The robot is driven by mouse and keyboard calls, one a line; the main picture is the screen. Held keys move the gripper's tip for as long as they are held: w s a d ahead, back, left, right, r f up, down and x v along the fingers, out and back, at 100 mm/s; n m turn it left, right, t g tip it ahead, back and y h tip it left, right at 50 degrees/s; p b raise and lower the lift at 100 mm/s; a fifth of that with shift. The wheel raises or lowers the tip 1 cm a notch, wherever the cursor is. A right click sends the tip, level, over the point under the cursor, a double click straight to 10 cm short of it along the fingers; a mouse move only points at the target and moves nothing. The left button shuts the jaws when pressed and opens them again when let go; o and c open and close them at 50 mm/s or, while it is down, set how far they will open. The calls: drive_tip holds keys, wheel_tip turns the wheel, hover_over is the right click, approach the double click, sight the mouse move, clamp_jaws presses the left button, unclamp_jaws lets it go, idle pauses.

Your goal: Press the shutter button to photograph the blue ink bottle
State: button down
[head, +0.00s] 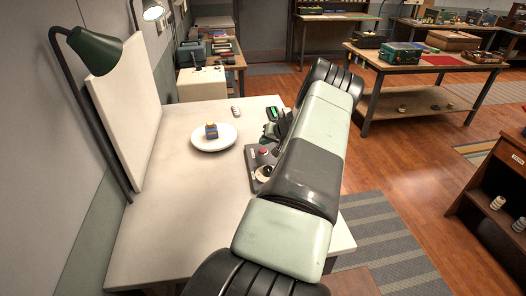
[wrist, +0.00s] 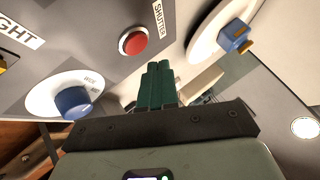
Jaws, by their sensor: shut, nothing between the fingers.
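The blue ink bottle (head: 211,131), with a yellow-orange part, stands on a round white plate (head: 200,145) on the white table. It also shows at the upper right of the wrist view (wrist: 232,38). The red shutter button (head: 264,152) is on a grey control box (head: 251,170) right of the plate. In the wrist view the button (wrist: 133,40) sits beside the word SHUTTER. My gripper (wrist: 158,66) has its dark green fingers together and empty, pointing toward the panel just right of and below the button. They look apart from it; the exact gap is unclear.
A blue knob on a white dial (wrist: 73,102) is on the same panel, near a partly cut-off label (wrist: 18,36). A white backdrop board (head: 130,110) and green lamp (head: 95,45) stand at the left. A small pale object (head: 236,111) lies behind the plate. The front-left tabletop is clear.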

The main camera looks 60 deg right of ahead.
sight(265, 151)
drive_tip(key=shift+r, duration=1.9)
